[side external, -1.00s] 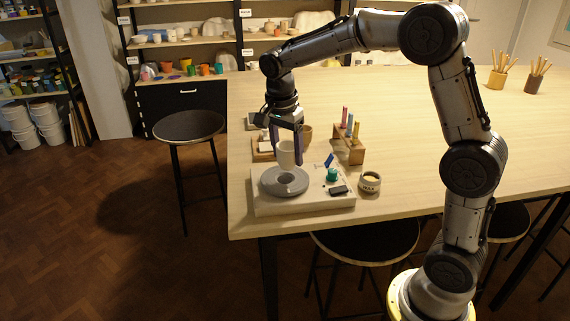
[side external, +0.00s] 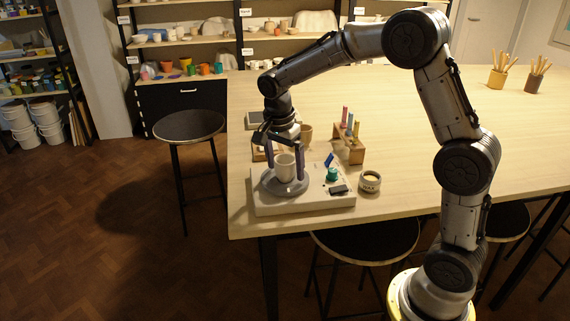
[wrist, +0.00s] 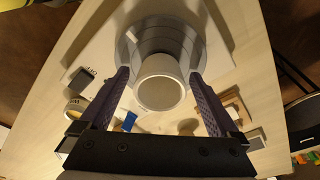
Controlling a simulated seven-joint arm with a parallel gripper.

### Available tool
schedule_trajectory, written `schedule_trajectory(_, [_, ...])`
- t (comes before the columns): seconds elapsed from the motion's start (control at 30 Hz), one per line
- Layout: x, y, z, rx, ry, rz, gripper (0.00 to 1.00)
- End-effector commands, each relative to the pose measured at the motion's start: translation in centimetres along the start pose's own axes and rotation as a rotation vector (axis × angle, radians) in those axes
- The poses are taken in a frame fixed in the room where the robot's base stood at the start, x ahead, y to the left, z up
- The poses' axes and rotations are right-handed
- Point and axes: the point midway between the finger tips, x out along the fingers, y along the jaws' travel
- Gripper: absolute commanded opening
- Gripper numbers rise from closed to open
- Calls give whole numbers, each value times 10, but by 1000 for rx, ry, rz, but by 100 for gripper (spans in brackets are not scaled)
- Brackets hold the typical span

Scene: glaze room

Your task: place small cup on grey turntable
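The small cup (side external: 285,169) is off-white and stands upright on the grey turntable (side external: 270,184), near its middle as far as I can tell. In the wrist view the cup (wrist: 160,90) shows its open mouth, with the ringed turntable (wrist: 158,36) beyond it. My gripper (side external: 284,173) points down over the turntable with one finger on each side of the cup. In the wrist view my gripper (wrist: 160,76) shows a gap between each finger and the cup wall, so it is open around the cup. The cup's underside is hidden.
The turntable sits on a pale base (side external: 308,204) near the table corner. A teal knob (side external: 333,175), a black block (side external: 339,189) and a small bowl (side external: 370,181) are to the right. A wooden rack (side external: 349,152) with coloured sticks and a brown cup (side external: 306,133) stand behind.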

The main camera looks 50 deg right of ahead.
Motion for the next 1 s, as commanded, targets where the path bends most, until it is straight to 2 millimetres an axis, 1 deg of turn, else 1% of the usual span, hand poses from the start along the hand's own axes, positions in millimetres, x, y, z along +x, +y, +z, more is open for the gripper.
schedule_trajectory(0.23, [0,0,0,0,0,0,97])
schedule_trajectory(0.37, [-8,-1,0,0,0,-3,97])
schedule_trajectory(0.47, [-23,-1,-1,0,0,-5,97])
schedule_trajectory(0.8, [-91,-1,-1,0,1,-5,97])
schedule_trajectory(0.9, [-106,0,0,0,0,-3,97])
schedule_trajectory(1.0, [-116,0,0,0,0,-2,97])
